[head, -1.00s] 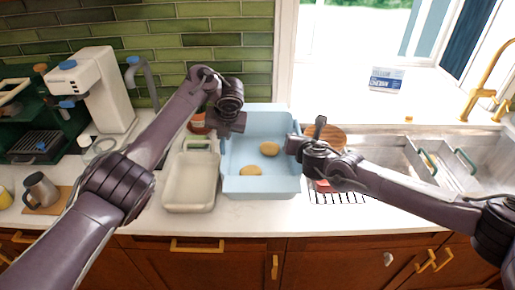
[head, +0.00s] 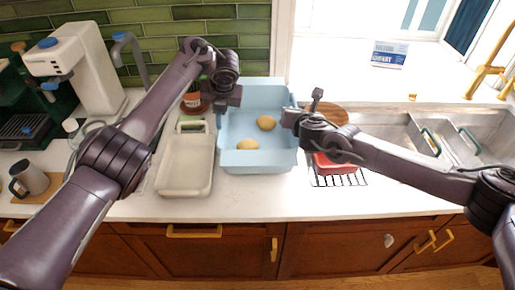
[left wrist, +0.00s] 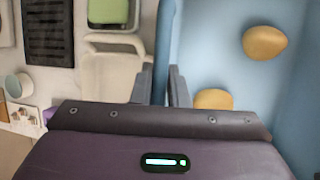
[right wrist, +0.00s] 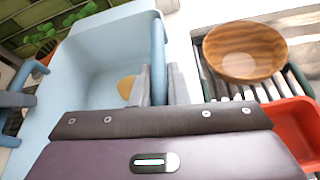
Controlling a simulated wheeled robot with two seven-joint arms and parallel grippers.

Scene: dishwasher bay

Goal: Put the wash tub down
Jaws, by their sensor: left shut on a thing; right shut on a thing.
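The wash tub (head: 258,162) is light blue and holds two yellowish round things, one (head: 266,123) towards the back and one (head: 247,145) towards the front. It is at the counter behind the front edge; whether its base touches the counter I cannot tell. My left gripper (head: 232,97) is shut on the tub's left rim, which runs between the fingers in the left wrist view (left wrist: 162,85). My right gripper (head: 294,117) is shut on the right rim, seen between the fingers in the right wrist view (right wrist: 160,85).
A pale tray (head: 186,178) stands close to the tub's left. On the right are a dark rack (head: 340,181), a red container (head: 335,165), a wooden bowl (right wrist: 245,50) and the sink (head: 390,140). A potted plant (head: 195,102) stands behind my left arm.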

